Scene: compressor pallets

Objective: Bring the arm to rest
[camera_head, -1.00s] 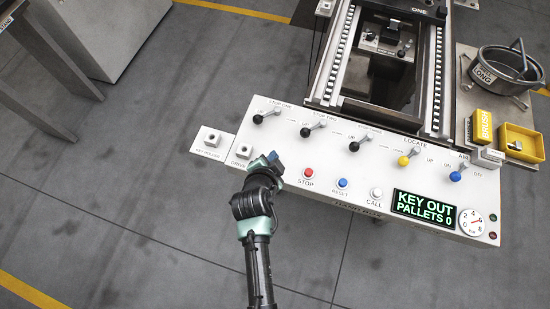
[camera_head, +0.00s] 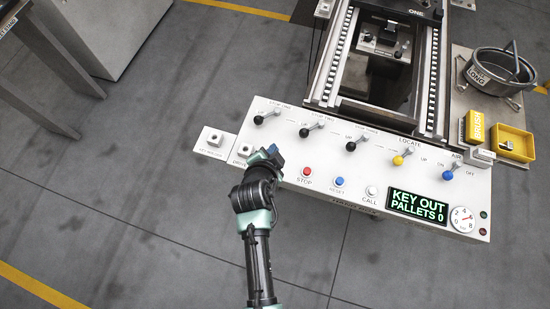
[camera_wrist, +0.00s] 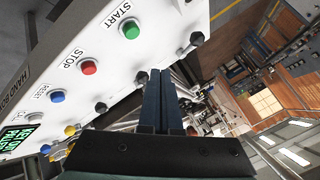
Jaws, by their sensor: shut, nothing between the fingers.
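My gripper (camera_head: 270,154) is over the left part of the white control panel (camera_head: 290,148) in the head view, with my arm reaching up from the bottom. In the wrist view my gripper (camera_wrist: 160,75) shows two dark fingers pressed together with nothing between them. The green START button (camera_wrist: 130,29) lies left of and beyond the fingertips there. My arm hides that button in the head view. The red STOP button (camera_head: 307,171) is right of my gripper. I cannot tell the exact gap between fingertips and panel.
Several levers line the panel, including a yellow-knobbed one (camera_head: 398,160) and a blue-knobbed one (camera_head: 447,175). The display (camera_head: 419,206) reads "KEY OUT PALLETS 0". A key holder (camera_head: 214,143) sits left. Rails (camera_head: 340,60) stand behind. Open floor lies left.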

